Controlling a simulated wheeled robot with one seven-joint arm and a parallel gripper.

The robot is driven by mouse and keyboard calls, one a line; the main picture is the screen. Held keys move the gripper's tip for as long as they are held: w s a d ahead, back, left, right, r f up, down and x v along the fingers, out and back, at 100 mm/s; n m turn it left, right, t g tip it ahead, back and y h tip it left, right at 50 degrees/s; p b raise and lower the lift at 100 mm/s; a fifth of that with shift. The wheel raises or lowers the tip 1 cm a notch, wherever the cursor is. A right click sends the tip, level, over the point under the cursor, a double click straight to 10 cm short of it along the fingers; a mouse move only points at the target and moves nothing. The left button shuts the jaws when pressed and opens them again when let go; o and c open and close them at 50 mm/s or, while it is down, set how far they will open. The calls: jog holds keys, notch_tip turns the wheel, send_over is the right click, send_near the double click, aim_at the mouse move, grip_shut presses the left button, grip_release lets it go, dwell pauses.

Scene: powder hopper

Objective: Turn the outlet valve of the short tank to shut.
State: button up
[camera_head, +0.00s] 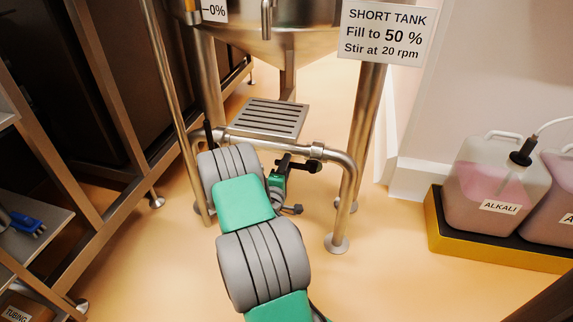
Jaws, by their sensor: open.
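The short tank (285,42) is a steel vessel with a cone bottom, at the top of the head view. Its sign (386,32) reads "SHORT TANK, Fill to 50 %, Stir at 20 rpm". A steel pipe (345,165) runs below it and bends down at the right, with a collar (317,150) near the bend. A dark upright bar (208,134) stands near the pipe's left end; I cannot tell whether it is the valve handle. My gripper (300,165) is open, its black parts close to the pipe beside the collar. My arm hides part of the pipe. I cannot clearly make out the outlet valve.
A slatted step (268,117) lies behind the pipe. Steel tank legs (365,120) stand around my arm. A shelf rack (110,215) is on the left. Jugs, one marked ALKALI (495,185), stand in a yellow-edged tray (440,238) on the right. The floor at front right is clear.

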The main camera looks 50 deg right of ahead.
jog(key=shift+w+d, duration=0.25)
jog(key=shift+d, duration=0.25)
grip_shut()
dwell(1.1)
